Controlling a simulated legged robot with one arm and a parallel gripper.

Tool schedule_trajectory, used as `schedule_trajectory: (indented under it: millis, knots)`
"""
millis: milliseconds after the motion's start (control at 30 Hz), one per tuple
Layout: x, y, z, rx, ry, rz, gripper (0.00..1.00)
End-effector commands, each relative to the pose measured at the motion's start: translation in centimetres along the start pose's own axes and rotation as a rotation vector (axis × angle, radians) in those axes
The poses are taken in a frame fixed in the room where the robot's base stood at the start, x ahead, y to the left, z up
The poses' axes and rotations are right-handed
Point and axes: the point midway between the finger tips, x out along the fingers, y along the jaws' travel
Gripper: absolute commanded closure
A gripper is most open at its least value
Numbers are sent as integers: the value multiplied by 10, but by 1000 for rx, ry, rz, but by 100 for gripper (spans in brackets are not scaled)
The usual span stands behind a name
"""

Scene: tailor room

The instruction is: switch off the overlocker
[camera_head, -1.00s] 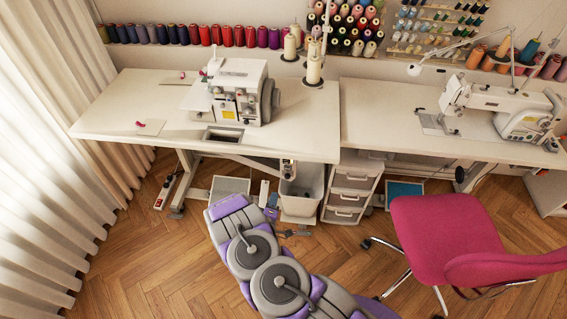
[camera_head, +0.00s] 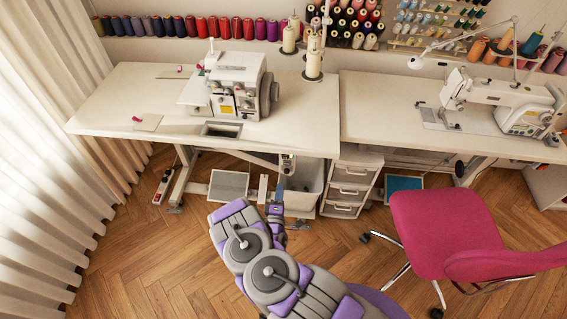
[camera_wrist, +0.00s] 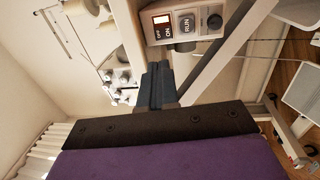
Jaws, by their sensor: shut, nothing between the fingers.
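The overlocker (camera_head: 236,88) is a white machine with a yellow patch on the left table. Its control box (camera_head: 288,163) hangs under that table's front edge. In the wrist view the box (camera_wrist: 185,24) is large near the top, with a lit rocker switch (camera_wrist: 162,20) marked OFF and ON and a grey RUN button (camera_wrist: 187,23). My gripper (camera_head: 280,189) is low in front of the table, below the box. In the wrist view my gripper (camera_wrist: 158,75) is shut and empty, its dark fingers pointing toward the box, apparently just short of it.
The left table (camera_head: 110,105) has a leg and crossbar below it. A pink chair (camera_head: 440,225) is at right.

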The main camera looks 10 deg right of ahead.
Motion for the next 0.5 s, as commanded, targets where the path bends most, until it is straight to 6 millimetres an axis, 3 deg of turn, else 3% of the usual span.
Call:
schedule_trajectory:
  millis: [500]
  knots:
    - [96, 1, -1, 1, -3, 7, 100]
